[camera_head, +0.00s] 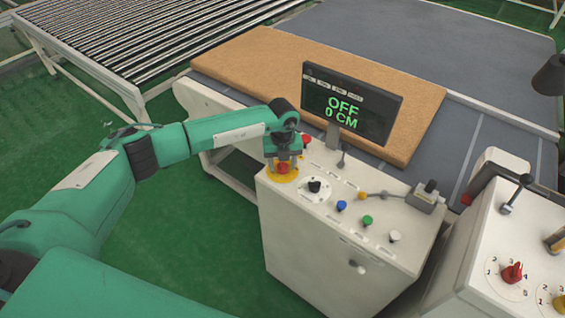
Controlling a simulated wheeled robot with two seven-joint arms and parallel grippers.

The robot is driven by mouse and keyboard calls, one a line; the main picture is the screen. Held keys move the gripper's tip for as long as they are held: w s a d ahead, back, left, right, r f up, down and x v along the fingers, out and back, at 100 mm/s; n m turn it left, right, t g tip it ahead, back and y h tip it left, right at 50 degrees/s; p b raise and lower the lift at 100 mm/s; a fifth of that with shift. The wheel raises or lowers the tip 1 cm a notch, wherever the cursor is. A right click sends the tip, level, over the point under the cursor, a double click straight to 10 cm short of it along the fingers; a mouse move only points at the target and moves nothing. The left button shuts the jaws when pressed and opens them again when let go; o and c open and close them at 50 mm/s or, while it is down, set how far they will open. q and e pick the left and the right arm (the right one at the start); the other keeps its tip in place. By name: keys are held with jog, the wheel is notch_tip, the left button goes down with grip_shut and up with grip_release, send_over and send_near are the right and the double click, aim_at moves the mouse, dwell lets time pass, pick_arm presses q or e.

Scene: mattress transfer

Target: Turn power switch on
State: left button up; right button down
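A white control console (345,235) stands in the middle of the head view. A red rotary switch (283,169) on a yellow disc (285,177) is at the left end of its top. My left gripper (283,162) points down over this switch, with its fingers apart on either side of the knob; whether they touch it I cannot tell. The gripper partly covers the switch and disc. A black display (352,104) above the console reads "OFF" and "0 CM" in green. My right gripper is not in view.
A black knob (314,186), a blue button (341,206), a green button (367,221) and a white button (394,236) are close by on the console. A second console with a red knob (512,272) stands at right. A tan mattress (265,60) lies behind.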

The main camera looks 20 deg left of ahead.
pick_arm(q)
jog(key=c, duration=0.8)
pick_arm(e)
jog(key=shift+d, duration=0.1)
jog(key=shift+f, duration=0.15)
pick_arm(q)
jog(key=shift+f+m+b, duration=0.15)
jog(key=shift+m+b, duration=0.45)
jog(key=shift+b, duration=0.35)
jog(key=m+b, duration=0.8)
jog(key=b, duration=0.2)
jog(key=shift+m, duration=0.4)
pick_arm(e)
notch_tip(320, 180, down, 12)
pick_arm(q)
jog(key=m+b, duration=0.5)
jog(key=shift+r+m+b, duration=0.2)
jog(key=shift+m+b, duration=0.65)
jog(key=shift+m, duration=0.55)
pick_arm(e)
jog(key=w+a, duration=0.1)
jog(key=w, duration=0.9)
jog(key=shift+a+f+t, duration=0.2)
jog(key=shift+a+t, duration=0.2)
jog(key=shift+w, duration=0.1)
